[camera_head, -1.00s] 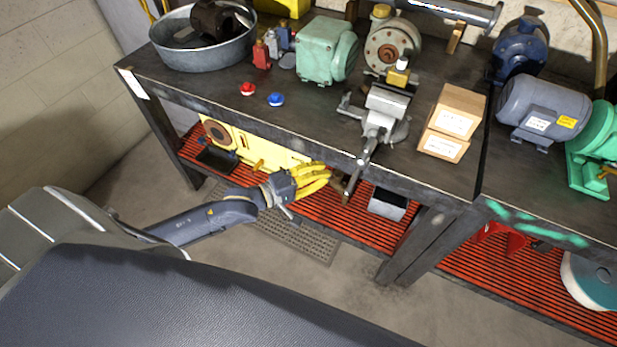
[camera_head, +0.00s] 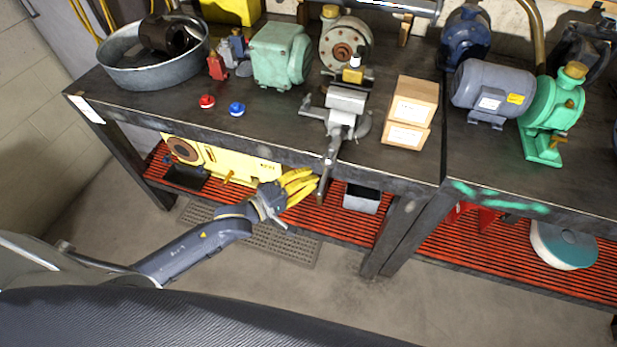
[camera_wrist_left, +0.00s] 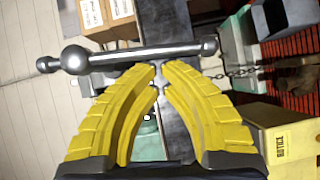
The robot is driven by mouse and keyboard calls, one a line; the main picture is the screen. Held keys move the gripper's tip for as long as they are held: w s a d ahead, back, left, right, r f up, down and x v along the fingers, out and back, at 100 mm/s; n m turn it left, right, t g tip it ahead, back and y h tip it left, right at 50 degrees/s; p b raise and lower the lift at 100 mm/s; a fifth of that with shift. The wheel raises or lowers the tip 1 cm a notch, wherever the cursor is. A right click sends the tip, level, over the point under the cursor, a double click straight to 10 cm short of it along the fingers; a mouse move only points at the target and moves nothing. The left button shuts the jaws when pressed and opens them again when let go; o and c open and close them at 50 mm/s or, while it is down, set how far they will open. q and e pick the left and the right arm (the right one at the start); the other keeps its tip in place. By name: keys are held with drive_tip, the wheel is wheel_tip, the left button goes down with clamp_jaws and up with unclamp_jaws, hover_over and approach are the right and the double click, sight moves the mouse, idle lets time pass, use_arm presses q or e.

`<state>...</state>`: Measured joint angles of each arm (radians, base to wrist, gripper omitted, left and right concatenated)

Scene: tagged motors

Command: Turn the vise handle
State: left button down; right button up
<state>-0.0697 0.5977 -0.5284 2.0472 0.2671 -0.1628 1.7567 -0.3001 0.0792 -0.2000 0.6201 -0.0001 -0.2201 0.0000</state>
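The grey vise (camera_head: 343,115) stands on the bench near its front edge. Its handle (camera_head: 326,178) is a metal bar hanging tilted past that edge. In the left wrist view the handle (camera_wrist_left: 140,53) is a bar with ball ends, lying across the picture beyond my fingertips. My left gripper (camera_head: 317,180) has yellow fingers and is just left of the handle in the head view. In the wrist view the left gripper's fingertips (camera_wrist_left: 160,70) lean close together with a narrow gap and nothing between them. Contact with the handle cannot be told. My right gripper is not in view.
Two cardboard boxes (camera_head: 409,112) stand right of the vise. A green motor (camera_head: 280,55), a round metal tub (camera_head: 150,62) and red and blue knobs are at left. Below are a yellow machine (camera_head: 235,165) and a grey bin (camera_head: 361,198) on a red slatted shelf.

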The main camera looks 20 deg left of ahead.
use_arm(q)
drive_tip(key=shift+d+f, duration=0.2)
drive_tip(key=shift+d, duration=0.65)
drive_tip(key=w+a+v, duration=0.1)
drive_tip(key=a+v, duration=0.1)
drive_tip(key=v, duration=1.1)
drive_tip(key=shift+w+f, duration=0.4)
drive_tip(key=shift+f, duration=0.05)
